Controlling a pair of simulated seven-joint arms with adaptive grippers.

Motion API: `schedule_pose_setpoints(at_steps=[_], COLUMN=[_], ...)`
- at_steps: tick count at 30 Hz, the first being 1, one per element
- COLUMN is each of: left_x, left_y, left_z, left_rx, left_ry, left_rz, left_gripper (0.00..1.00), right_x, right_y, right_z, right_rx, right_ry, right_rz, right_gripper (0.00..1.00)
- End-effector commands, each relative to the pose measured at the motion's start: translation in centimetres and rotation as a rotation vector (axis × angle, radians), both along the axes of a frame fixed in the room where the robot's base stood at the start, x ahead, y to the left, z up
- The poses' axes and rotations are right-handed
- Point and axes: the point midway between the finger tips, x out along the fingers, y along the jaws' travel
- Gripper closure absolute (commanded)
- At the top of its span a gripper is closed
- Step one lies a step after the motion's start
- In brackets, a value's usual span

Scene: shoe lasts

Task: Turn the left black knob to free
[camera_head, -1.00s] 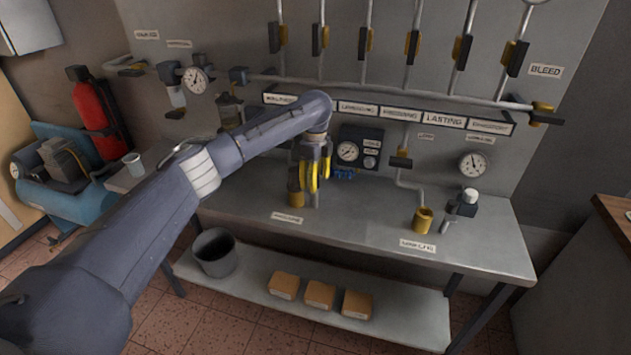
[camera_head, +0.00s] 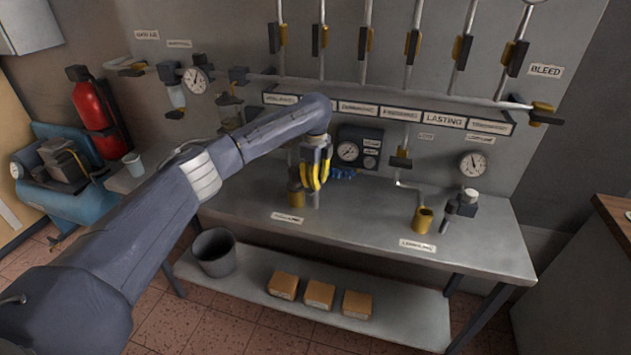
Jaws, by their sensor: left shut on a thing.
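My left gripper (camera_head: 317,184) points down at the back of the bench, left of the middle. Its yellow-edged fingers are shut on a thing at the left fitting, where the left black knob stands. The knob is hidden behind the fingers, so its angle cannot be told. A small dark box with a gauge (camera_head: 347,151) is on the wall just right of the gripper. My right gripper is not in view.
At the bench's right stand another yellow cup (camera_head: 422,220) and a dark fitting with a pale cap (camera_head: 467,203). Pipes with several black-and-yellow valve handles run above. A bucket (camera_head: 213,252) and boxes (camera_head: 319,295) sit below.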

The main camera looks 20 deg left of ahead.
Motion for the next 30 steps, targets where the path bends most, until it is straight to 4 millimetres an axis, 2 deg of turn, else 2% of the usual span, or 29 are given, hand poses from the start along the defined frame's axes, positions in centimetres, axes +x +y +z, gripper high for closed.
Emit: schedule_pose_setpoints(at_steps=[5,18,30], left_x=[0.01,0.0,0.0], left_y=[0.01,-0.05,-0.08], left_z=[0.04,0.02,0.01], left_rx=[0.001,-0.001,-0.002], left_ry=[0.0,0.0,0.0], left_rz=[0.032,0.37,0.4], left_gripper=[1.0,1.0,1.0], right_x=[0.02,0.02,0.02], right_y=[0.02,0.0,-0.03], right_z=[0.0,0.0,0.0], right_rx=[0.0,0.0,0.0], right_ry=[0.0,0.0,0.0], right_rz=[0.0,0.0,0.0], right_gripper=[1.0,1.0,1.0])
